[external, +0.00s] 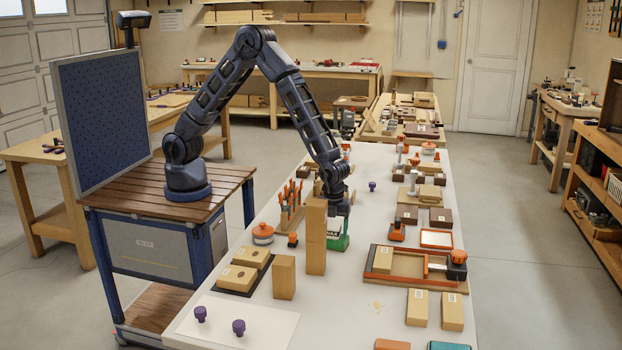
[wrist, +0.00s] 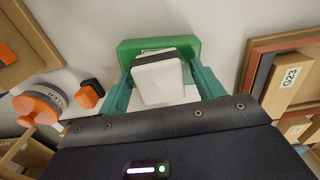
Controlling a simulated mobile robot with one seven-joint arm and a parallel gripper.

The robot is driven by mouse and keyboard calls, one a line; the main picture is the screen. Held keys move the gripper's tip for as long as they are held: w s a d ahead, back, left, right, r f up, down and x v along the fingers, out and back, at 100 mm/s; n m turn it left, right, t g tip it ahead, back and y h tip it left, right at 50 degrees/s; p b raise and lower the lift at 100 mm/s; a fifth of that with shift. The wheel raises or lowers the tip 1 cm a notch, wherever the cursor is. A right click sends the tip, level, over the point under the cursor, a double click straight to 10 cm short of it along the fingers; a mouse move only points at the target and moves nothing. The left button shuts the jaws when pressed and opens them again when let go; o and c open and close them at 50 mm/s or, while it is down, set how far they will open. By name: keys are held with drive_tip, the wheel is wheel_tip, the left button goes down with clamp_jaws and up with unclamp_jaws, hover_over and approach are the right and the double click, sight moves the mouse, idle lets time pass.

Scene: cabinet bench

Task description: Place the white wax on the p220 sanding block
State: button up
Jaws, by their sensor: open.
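A white block with a dark band along one end, which looks like the white wax (wrist: 158,82), is between my gripper's fingers (wrist: 160,72) in the wrist view. The fingers are open on either side of it; I cannot tell whether they touch it. A green block (wrist: 190,47) lies right behind or under it. In the external view my gripper (external: 338,212) is low over the bench at the green block (external: 341,243). A labelled wooden block (external: 383,259), perhaps the p220 sanding block, sits in the framed tray to the right. Its label (wrist: 291,77) is hard to read.
The framed tray (external: 412,284) also holds an orange-and-black tool (external: 457,264). A tall wooden post (external: 316,240) stands close left of my gripper. An orange-lidded tin (external: 263,233) and more labelled blocks (external: 417,307) stand around.

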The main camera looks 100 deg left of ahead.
sight(333, 226)
wheel_tip(333, 226, up, 12)
drive_tip(key=s+a+r+n+t, duration=0.1)
drive_tip(key=s+a+r+n, duration=0.1)
drive_tip(key=s+a+r, duration=0.3)
drive_tip(key=s+r+n, duration=0.2)
drive_tip(key=r, duration=0.5)
drive_tip(key=s+a+r+n+t, duration=0.1)
drive_tip(key=s+a+r+n, duration=0.35)
drive_tip(key=s+r, duration=0.5)
drive_tip(key=s+a+r+n+t, duration=0.1)
drive_tip(key=s+a+n, duration=0.1)
drive_tip(key=s, duration=0.6)
drive_tip(key=s+a+r+n, duration=0.1)
drive_tip(key=s+n, duration=0.3)
drive_tip(key=s, duration=0.4)
drive_tip(key=s+a+r+n+t, duration=0.1)
drive_tip(key=s+a+n, duration=0.2)
drive_tip(key=s, duration=0.5)
drive_tip(key=shift+s+a+r+t, duration=0.2)
drive_tip(key=shift+s+a+t, duration=0.05)
drive_tip(key=shift+s+t, duration=0.05)
drive_tip(key=shift+n, duration=0.25)
